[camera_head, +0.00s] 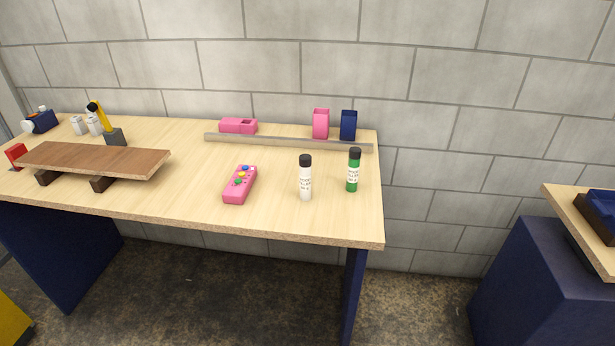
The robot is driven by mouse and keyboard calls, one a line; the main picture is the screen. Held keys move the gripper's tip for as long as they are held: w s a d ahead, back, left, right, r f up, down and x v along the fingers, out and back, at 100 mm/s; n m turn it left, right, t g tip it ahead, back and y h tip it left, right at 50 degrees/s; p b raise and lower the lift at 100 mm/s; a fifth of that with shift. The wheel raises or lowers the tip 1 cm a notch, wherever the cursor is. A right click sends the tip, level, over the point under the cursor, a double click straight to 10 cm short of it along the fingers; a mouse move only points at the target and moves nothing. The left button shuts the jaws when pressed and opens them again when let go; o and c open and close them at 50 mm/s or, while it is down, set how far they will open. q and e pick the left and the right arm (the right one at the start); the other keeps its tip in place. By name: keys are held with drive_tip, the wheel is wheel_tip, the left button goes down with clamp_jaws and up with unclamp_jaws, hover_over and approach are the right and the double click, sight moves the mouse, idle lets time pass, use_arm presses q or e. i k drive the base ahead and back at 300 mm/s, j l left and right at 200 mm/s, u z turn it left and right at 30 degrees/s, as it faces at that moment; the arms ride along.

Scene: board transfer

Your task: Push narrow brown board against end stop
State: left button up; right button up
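A narrow brown board (95,158) lies flat across two dark supports (104,183) on the left part of the wooden table. A small red piece (15,153), possibly the end stop, stands at the board's left end near the table's left side. I cannot tell whether the board touches it. Neither of my grippers is in view.
A yellow-handled tool (102,117) stands behind the board. A second table (567,220) is at right.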

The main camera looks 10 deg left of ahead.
sight(110, 160)
drive_tip(key=u, duration=1.55)
drive_tip(key=i+j+z, duration=0.2)
drive_tip(key=j, duration=0.2)
drive_tip(key=i+j+z, duration=0.2)
drive_tip(key=j, duration=0.2)
drive_tip(key=i, duration=0.05)
